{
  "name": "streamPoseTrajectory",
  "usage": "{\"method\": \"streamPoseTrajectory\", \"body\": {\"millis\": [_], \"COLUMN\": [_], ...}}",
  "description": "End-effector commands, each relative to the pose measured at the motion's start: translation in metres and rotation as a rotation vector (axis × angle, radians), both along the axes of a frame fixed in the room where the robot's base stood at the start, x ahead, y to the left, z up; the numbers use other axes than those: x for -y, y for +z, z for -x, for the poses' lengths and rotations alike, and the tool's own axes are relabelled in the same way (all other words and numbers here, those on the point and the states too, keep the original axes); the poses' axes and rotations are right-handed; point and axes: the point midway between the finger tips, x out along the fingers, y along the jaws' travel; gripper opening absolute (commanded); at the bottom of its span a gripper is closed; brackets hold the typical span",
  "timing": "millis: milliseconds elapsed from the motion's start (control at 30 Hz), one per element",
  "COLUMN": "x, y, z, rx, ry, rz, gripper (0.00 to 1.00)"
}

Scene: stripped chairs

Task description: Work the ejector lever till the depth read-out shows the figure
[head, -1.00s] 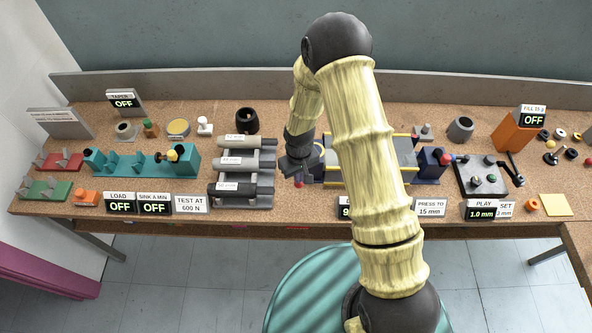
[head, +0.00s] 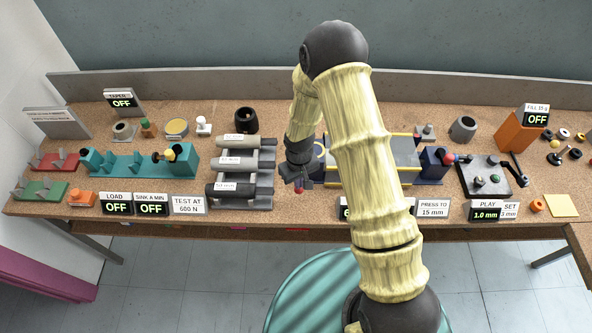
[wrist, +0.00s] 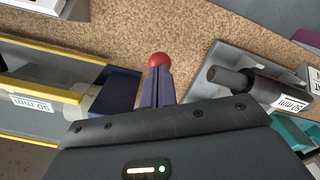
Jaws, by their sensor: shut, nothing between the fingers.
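The ejector lever's red knob (head: 298,191) shows just below my gripper, at the left end of the press (head: 372,180) with yellow edges. In the wrist view the red knob (wrist: 158,59) lies right at the tips of my gripper (wrist: 158,74). My gripper (head: 297,184) is shut with nothing between its fingers. It seems to touch the knob, but I cannot be sure. The lever's shaft is hidden. The depth read-out (head: 344,213) is mostly behind my arm; only a leading green digit, looking like 6, shows. The sign (head: 432,206) reads PRESS TO 15 mm.
A grey rack (head: 240,203) of labelled cylinders stands close left of my gripper. A blue block with a red knob (head: 449,160) is at the press's right end. A dark plate (head: 485,180) stands farther right.

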Motion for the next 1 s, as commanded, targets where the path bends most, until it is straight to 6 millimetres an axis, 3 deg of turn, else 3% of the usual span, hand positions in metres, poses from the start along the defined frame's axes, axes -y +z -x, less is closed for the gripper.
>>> {"method": "streamPoseTrajectory", "body": {"millis": [567,1000], "x": [0.000,0.000], "y": [-0.021,0.011], "z": [0.000,-0.001], "rx": [0.001,0.002], "ry": [0.000,0.000], "rz": [0.000,-0.001], "gripper": [0.00,0.00]}}
